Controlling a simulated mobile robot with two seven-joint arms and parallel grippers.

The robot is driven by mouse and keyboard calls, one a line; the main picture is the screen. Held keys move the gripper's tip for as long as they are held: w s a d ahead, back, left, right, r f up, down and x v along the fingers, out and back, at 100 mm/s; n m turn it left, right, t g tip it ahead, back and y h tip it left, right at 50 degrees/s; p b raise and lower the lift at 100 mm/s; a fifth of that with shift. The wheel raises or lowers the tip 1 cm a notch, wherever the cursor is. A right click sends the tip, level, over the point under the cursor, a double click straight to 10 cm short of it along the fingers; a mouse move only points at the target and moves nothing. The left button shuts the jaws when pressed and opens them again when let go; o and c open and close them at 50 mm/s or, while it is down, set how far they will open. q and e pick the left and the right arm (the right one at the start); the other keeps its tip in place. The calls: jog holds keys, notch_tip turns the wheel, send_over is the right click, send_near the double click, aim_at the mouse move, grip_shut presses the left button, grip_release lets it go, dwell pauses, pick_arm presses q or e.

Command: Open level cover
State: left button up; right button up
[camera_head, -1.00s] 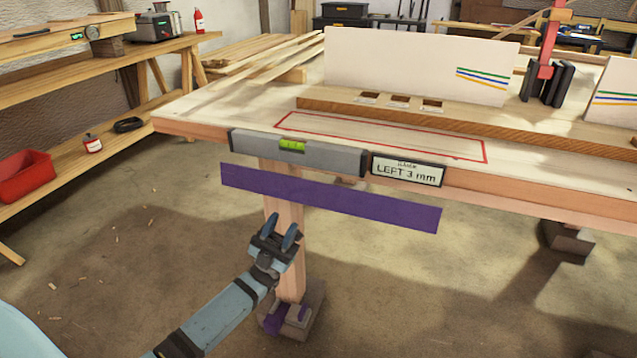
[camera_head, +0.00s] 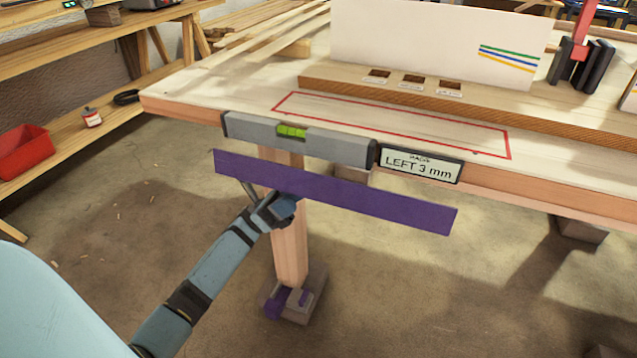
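A grey level (camera_head: 335,146) with a green vial (camera_head: 291,131) lies along the front edge of the workbench. A long flat purple strip (camera_head: 370,202) sits just below the level, in front of the bench edge, tilted down to the right. I cannot tell how it is attached. My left gripper (camera_head: 262,190) is at the lower edge of the strip, left of its middle. Its fingers look spread apart, with their tips at or near the strip; contact is unclear. My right gripper is not in view.
A gauge display (camera_head: 420,164) reading "LEFT 3 mm" stands right of the level. A red outlined rectangle (camera_head: 400,125) marks the bench top. A wooden bench leg (camera_head: 289,250) stands behind my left gripper. Open floor lies left and right of it.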

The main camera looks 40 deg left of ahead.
aim_at(318, 184)
pick_arm(q)
jog(key=x, duration=0.8)
jog(key=shift+w+d+r+b, duration=0.1)
jog(key=shift+d+r+b, duration=0.2)
jog(key=shift+b, duration=0.1)
grip_shut()
